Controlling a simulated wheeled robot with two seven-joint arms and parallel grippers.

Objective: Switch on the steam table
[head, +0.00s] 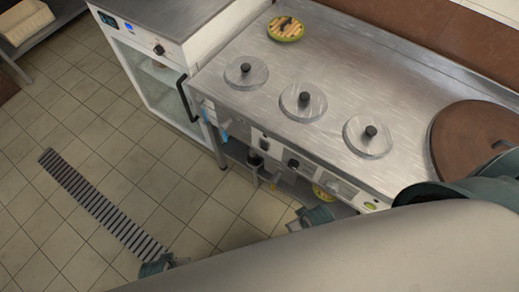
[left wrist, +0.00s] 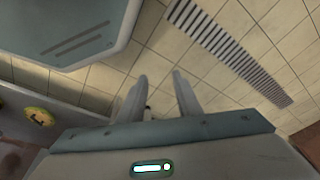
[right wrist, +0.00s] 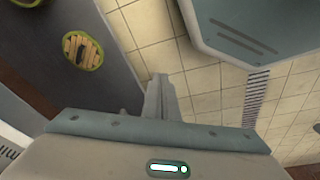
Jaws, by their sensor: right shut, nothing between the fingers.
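The steam table (head: 232,98) is a steel counter with three round knobbed lids (head: 303,101) on its top. Its front panel (head: 325,178) carries a dark knob (head: 293,163) and small fittings; their on or off state is too small to tell. My right gripper (head: 292,226) is below and in front of this panel, apart from it; its fingers are together and empty in the right wrist view (right wrist: 161,98). My left gripper (head: 182,262) is low over the floor, left of the table; its fingers are apart and empty in the left wrist view (left wrist: 160,95).
A glass-fronted cabinet (head: 150,75) with a black handle adjoins the table's left end. A large brown round lid (head: 480,140) and a yellow-green dish (head: 285,29) are on the top. A floor grate (head: 100,205) crosses the open tiles. My arm covers the lower right.

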